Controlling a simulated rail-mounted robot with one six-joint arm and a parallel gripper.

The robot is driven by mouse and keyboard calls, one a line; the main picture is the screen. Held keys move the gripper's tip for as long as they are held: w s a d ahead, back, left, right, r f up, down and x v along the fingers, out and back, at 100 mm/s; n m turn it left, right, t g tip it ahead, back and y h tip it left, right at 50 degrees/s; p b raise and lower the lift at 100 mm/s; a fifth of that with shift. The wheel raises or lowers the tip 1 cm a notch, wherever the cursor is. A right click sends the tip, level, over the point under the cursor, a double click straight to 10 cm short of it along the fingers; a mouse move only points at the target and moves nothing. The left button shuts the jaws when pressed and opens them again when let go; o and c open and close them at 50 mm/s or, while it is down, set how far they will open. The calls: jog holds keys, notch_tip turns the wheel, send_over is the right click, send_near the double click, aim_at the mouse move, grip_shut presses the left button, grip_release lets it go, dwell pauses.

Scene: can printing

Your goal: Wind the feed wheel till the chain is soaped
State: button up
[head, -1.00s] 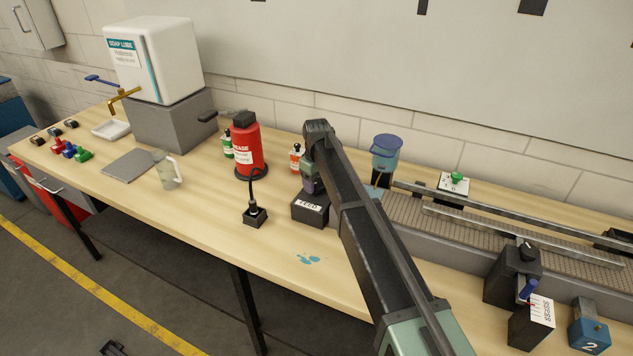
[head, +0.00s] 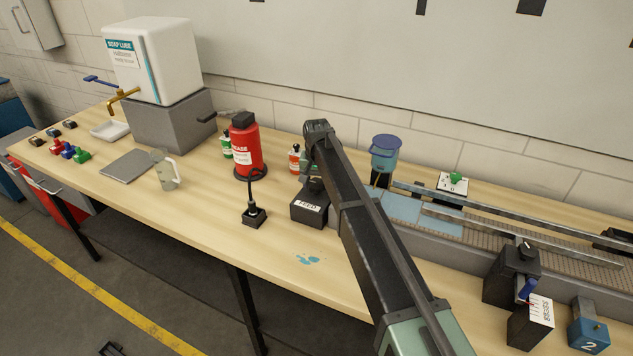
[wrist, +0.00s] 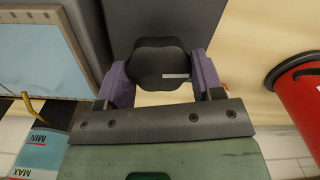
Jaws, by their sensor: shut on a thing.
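My gripper (wrist: 162,76) is shut on the feed wheel (wrist: 160,55), a dark lobed knob with a pale mark, between its two purple fingers in the wrist view. In the head view my gripper (head: 314,178) is over the black box labelled FEED (head: 309,208), and the wheel is hidden there. The chain (head: 590,268) runs to the right between metal rails. Its left stretch is covered with a light blue film (head: 402,208); farther right it is plain brown-grey. A blue-grey pot (head: 386,153) stands above the chain's left end.
A red grease bottle (head: 245,148) stands left of my gripper, with a small black stand (head: 254,217) before it. A white soap lube tank (head: 155,60) is at the back left. Blue drops (head: 307,260) mark the table front. Black boxes stand at the chain's front right.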

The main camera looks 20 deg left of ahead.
aim_at(317, 182)
jog(key=m, duration=0.5)
jog(key=shift+d, duration=0.1)
dwell(0.4)
jog(key=o, duration=0.9)
notch_tip(317, 182, up, 11)
jog(key=p, duration=1)
jog(key=shift+f+p, duration=0.1)
jog(key=shift+p, duration=0.3)
